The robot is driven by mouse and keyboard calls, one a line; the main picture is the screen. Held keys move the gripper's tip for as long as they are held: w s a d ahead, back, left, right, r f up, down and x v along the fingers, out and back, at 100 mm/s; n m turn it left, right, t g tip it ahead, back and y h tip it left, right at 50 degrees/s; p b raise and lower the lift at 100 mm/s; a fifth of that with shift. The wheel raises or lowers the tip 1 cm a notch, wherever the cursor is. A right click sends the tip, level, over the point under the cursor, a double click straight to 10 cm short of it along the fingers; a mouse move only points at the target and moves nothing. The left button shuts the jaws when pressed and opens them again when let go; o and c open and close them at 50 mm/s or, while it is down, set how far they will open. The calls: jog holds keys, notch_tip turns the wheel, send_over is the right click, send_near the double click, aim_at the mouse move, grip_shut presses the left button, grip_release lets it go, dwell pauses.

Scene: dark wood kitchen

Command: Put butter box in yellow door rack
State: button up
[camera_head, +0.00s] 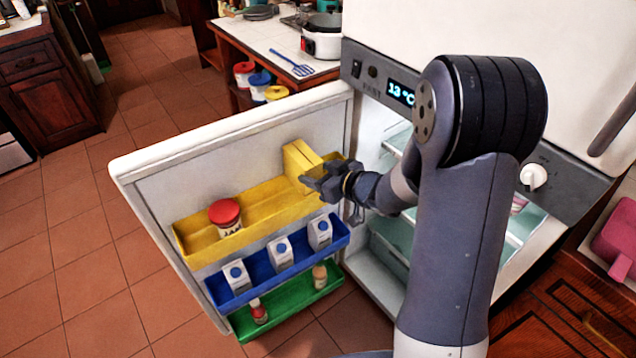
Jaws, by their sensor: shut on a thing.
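The yellow door rack (266,224) is the top rack on the inside of the open fridge door. The butter box (299,163), a yellow block, is at the right end of this rack, tilted. Its lower part seems to be at or inside the rack, but I cannot tell if it touches the rack floor. My gripper (312,182) is shut on the butter box from the right. The fingers hide part of the box and of the rack's right end.
A jar with a red lid (225,216) stands in the yellow rack's left part. The blue rack (262,265) below holds three cartons. The green rack (290,311) holds two bottles. The fridge door (150,165) stands open. The yellow rack's middle is free.

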jog(key=shift+s+f, duration=0.2)
jog(key=shift+f, duration=0.85)
jog(key=shift+c, duration=0.5)
jog(key=shift+w+f, duration=0.1)
jog(key=shift+f, duration=0.35)
grip_shut()
jog(key=o, duration=1)
grip_release()
jog(key=o, duration=0.5)
jog(key=shift+r, duration=0.1)
jog(key=shift+w, duration=0.1)
jog(key=shift+r, duration=0.1)
jog(key=v, duration=1.2)
jog(key=shift+r+p, duration=0.15)
jog(key=shift+p, duration=0.2)
jog(key=shift+a, duration=0.1)
